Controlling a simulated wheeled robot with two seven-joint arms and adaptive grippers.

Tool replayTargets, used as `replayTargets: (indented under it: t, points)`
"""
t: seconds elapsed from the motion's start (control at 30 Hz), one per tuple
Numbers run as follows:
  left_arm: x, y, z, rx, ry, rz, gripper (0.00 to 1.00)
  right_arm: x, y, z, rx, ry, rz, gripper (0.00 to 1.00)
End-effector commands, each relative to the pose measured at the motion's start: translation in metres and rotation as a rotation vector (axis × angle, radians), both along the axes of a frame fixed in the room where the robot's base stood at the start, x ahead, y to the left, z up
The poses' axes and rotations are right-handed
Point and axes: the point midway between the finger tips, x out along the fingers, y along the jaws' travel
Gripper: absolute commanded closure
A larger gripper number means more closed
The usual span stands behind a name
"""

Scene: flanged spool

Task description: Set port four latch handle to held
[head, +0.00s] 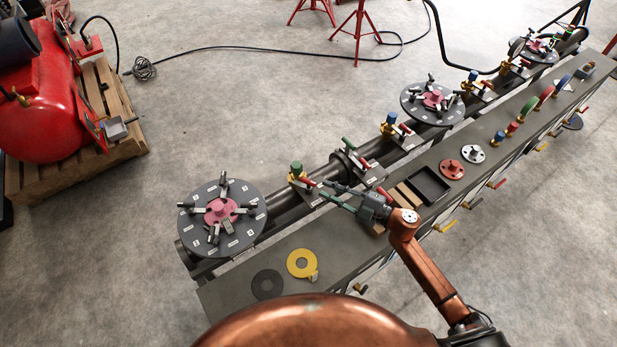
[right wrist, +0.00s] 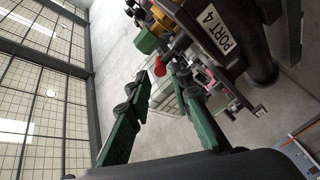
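In the right wrist view, a plate marked PORT 4 (right wrist: 222,32) stands at the upper right. A green cap (right wrist: 146,40) and yellow parts are beside it. A red handle end (right wrist: 158,67) shows just past the fingertips, between their lines; contact cannot be told. My right gripper (right wrist: 150,82) is open, its green-padded fingers apart with nothing between them. In the head view, my right gripper (head: 326,190) reaches left toward the green-capped fitting (head: 296,168) with a red handle (head: 308,182) on the long pipe. My left gripper is out of view.
A dark flanged disc (head: 247,232) with a red hub is left of the fitting. The bench (head: 335,255) holds a yellow ring (head: 291,257) and black tray (head: 443,187).

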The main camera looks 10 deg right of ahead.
Motion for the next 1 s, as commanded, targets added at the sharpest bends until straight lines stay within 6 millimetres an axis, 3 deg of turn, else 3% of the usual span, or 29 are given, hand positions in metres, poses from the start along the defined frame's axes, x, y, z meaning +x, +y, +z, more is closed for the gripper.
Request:
replayTargets:
  t: [0.13, 0.3, 0.53, 0.7, 0.83, 1.0]
  points:
    - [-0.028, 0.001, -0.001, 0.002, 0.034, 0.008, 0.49, 0.014, 0.02, 0.002, 0.003, -0.004, 0.007, 0.8]
    - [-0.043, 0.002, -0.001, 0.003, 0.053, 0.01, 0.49, 0.031, 0.041, 0.002, 0.003, -0.003, 0.007, 0.8]
    - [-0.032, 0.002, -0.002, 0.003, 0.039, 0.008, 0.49, 0.045, 0.057, 0.001, 0.003, -0.002, 0.004, 0.8]
    - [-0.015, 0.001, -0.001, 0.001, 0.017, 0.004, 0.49, 0.047, 0.059, 0.001, 0.002, -0.003, 0.003, 0.8]
    - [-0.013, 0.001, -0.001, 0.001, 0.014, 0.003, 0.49, 0.047, 0.057, 0.001, 0.002, -0.002, 0.001, 0.8]
    - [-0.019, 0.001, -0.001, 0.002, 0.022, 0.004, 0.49, 0.047, 0.057, 0.001, 0.002, -0.002, 0.001, 0.9]
